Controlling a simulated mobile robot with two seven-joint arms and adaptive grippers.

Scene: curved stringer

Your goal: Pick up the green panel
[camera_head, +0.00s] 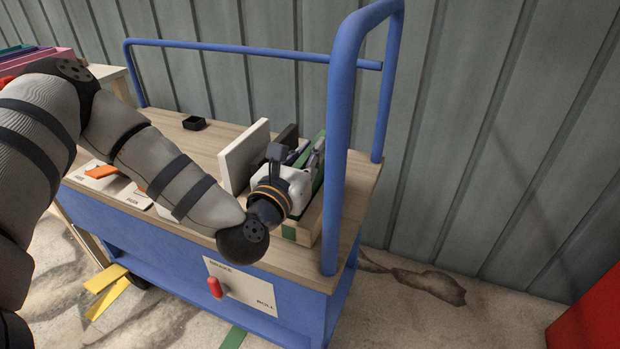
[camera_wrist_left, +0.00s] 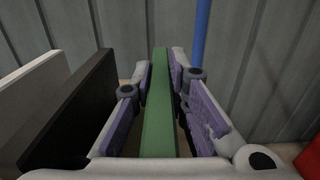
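The green panel (camera_head: 321,137) stands on edge at the right end of the blue cart's wooden top, beside a light wooden block. In the left wrist view the panel (camera_wrist_left: 158,125) runs up the middle, between the two fingers. My left gripper (camera_head: 305,162) reaches down over it. In the left wrist view the purple-padded fingertips of this gripper (camera_wrist_left: 161,80) lie close against both faces of the panel and look shut on it. The panel's lower part is hidden. My right gripper is in neither view.
A white panel (camera_head: 245,155) and a black panel (camera_wrist_left: 85,115) stand upright just left of the gripper. The cart's blue handle (camera_head: 343,140) rises close on the right. A small black box (camera_head: 194,123) sits at the back. A corrugated wall is behind.

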